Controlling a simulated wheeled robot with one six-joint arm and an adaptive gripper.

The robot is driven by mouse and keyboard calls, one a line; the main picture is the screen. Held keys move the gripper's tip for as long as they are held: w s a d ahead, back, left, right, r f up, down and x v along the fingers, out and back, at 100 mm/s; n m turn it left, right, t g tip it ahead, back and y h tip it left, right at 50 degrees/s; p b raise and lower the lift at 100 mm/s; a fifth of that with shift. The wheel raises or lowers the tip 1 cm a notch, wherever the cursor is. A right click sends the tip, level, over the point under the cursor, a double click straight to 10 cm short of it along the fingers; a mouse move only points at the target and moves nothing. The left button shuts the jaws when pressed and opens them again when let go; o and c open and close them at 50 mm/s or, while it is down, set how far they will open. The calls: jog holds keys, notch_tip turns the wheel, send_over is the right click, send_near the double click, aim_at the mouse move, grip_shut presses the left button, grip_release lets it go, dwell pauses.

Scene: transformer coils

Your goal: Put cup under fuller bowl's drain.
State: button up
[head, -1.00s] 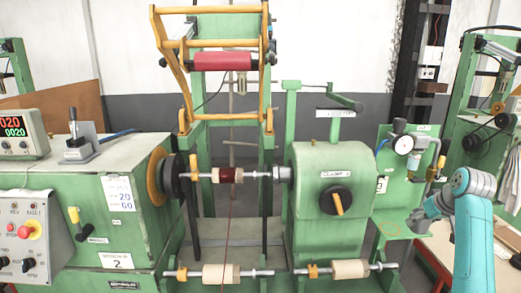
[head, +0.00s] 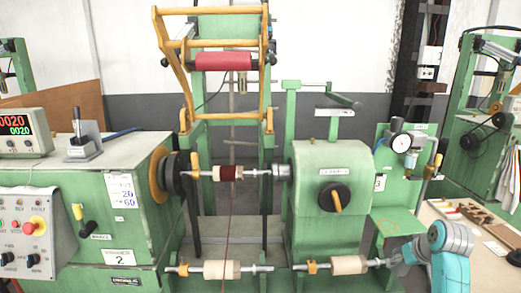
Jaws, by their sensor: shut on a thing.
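My gripper (head: 393,262) is low at the right, beside the right end of the lower right shaft and below the green shelf plate. It looks shut, but what it holds is too small and hidden to make out. I cannot pick out a cup. The air unit with a round gauge (head: 401,144) is mounted on the green panel above the shelf (head: 398,222), with a small clear bowl (head: 410,161) under it. Fill levels and drains cannot be read.
The green winding machine with a black knob dial (head: 334,197) stands left of my arm. Shafts with pale coils (head: 348,265) stick out low in front. At the right, a table bears a wooden tray (head: 480,213) and small parts. Open space lies above the shelf.

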jog(key=s+a+f, duration=0.6)
jog(key=a+f, duration=0.1)
jog(key=f, duration=0.3)
jog(key=s+a+f, duration=0.6)
jog(key=a+f, duration=0.2)
jog(key=f, duration=0.3)
jog(key=s+a+f, duration=0.7)
jog(key=a+f, duration=0.1)
jog(key=f, duration=0.2)
jog(key=shift+f, duration=0.2)
